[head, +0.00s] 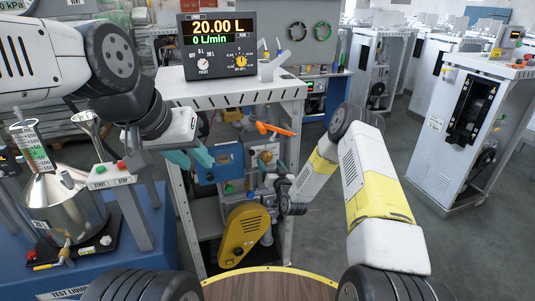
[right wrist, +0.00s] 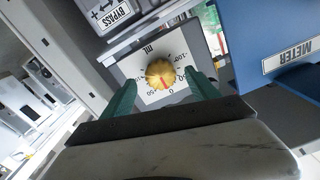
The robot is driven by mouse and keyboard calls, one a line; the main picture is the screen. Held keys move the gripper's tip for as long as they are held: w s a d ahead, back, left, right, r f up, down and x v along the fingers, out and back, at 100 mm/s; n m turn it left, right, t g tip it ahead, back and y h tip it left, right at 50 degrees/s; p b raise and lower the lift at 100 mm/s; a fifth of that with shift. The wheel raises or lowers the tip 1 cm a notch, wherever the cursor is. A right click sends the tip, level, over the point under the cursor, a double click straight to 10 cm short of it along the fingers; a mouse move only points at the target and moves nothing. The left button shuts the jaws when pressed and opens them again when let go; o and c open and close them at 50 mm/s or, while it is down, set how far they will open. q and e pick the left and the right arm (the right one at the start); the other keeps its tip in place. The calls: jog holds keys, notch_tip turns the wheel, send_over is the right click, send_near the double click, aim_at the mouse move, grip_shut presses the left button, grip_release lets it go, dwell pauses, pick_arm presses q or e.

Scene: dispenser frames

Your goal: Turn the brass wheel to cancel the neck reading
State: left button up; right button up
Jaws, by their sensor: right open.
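The brass wheel (right wrist: 160,74) sits on a white plate (right wrist: 135,68) with an mL scale in the right wrist view. Its red mark points close to 0. It also shows small in the head view (head: 266,157), right of the blue meter box. My right gripper (right wrist: 163,93) is open, one teal finger on each side of the wheel; I cannot tell whether they touch it. The scaled neck (head: 33,145) rises from the steel can at left in the head view; its exact reading is too small to read. My left gripper (head: 191,160) is open and empty, left of the meter box.
The dispenser display (head: 219,40) reads 20.00 L and 0 L/min. An orange handle (head: 275,128) is above the wheel, and a yellow pulley cover (head: 241,235) is below. The blue METER box (right wrist: 265,40) is close beside the right gripper. The steel can (head: 65,212) stands at left.

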aim_at(268, 159)
jog(key=shift+x, duration=1.7)
jog(key=shift+c, duration=0.4)
jog(key=c, duration=1.3)
jog(key=n, duration=0.4)
jog(key=shift+n, duration=0.3)
jog(key=n, duration=0.5)
jog(key=shift+d, duration=0.2)
jog(key=shift+n, duration=0.3)
